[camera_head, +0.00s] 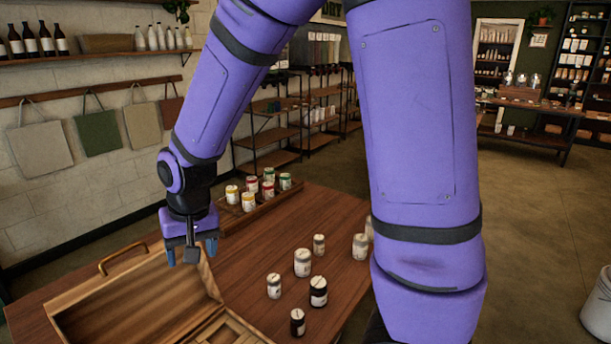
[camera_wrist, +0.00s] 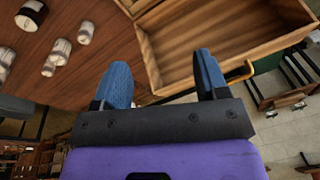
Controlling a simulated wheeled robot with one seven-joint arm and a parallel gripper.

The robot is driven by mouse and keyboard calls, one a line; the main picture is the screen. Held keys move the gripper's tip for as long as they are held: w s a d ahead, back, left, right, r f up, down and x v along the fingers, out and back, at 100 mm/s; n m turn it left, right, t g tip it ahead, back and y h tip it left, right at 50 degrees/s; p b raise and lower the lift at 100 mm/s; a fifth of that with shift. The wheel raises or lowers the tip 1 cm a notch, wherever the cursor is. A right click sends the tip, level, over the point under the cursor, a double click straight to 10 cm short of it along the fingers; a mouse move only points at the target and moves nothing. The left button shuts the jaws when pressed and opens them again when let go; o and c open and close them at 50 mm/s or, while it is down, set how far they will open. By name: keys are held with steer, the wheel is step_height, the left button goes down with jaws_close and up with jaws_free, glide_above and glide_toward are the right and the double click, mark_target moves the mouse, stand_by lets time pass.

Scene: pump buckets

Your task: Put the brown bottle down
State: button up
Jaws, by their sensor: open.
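A dark bottle (camera_wrist: 30,14) also shows in the wrist view's upper left corner. I cannot tell which one the task means. Both stand apart from my gripper.
Pale jars (camera_head: 303,263) stand around the brown bottles on the wooden table (camera_head: 250,262). A tray (camera_head: 262,208) with several coloured-lid jars lies at the table's back. Brown bottles (camera_head: 30,40) line a wall shelf. My arm hides part of the table's right side.

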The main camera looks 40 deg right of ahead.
steer(key=s+d+r+n+t, duration=0.1)
steer(key=s+d+r, duration=0.5)
steer(key=s+r, duration=0.3)
steer(key=s+d+r+n+t+h, duration=0.1)
steer(key=s+d+r+t, duration=0.1)
steer(key=s+d+r, duration=0.4)
steer(key=s+r, duration=0.3)
steer(key=s, duration=0.1)
steer(key=shift+d+t, duration=0.25)
steer(key=shift+t, duration=0.05)
